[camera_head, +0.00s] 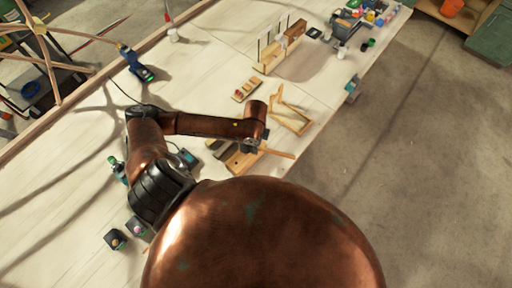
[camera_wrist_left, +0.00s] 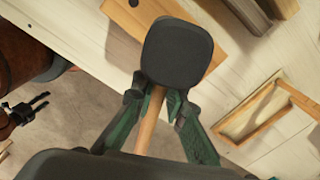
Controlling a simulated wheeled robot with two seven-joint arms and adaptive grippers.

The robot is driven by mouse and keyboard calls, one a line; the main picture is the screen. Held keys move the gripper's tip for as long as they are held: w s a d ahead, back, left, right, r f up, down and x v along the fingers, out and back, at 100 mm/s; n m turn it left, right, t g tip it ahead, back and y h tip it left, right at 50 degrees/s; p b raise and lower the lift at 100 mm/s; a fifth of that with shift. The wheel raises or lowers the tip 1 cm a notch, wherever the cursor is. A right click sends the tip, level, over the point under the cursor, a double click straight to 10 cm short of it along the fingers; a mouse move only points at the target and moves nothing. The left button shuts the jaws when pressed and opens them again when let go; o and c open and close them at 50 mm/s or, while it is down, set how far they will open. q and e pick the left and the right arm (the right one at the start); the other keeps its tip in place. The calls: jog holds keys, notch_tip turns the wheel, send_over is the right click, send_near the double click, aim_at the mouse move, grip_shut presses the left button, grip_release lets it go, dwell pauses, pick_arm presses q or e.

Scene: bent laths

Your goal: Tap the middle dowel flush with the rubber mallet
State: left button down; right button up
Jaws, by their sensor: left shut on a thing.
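My left gripper (camera_wrist_left: 157,108) is shut on the wooden handle of the rubber mallet. The mallet's black head (camera_wrist_left: 177,53) is beyond the fingertips in the left wrist view. It covers part of a flat wooden board (camera_wrist_left: 122,14), which has a small dark round spot near the top edge. I cannot tell whether the head touches the board. In the head view, the pale handle (camera_head: 279,153) sticks out to the right of my left wrist. I cannot make out the middle dowel. A dark pronged part at the left wrist view's left edge may be my right gripper (camera_wrist_left: 38,103); its opening is unclear.
An open wooden frame (camera_head: 302,125) lies right of my left wrist, near the bench edge. A small block with reddish spots (camera_head: 245,90) lies beyond the wrist. A wooden stand with upright pieces (camera_head: 270,59) is farther back. The bench (camera_head: 70,215) has clear room at left.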

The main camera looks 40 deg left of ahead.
pick_arm(q)
jog(key=shift+f, duration=0.2)
notch_tip(320, 180, down, 5)
jog(key=b, duration=0.2)
notch_tip(320, 180, up, 6)
jog(key=p, duration=0.6)
jog(key=shift+f, duration=0.4)
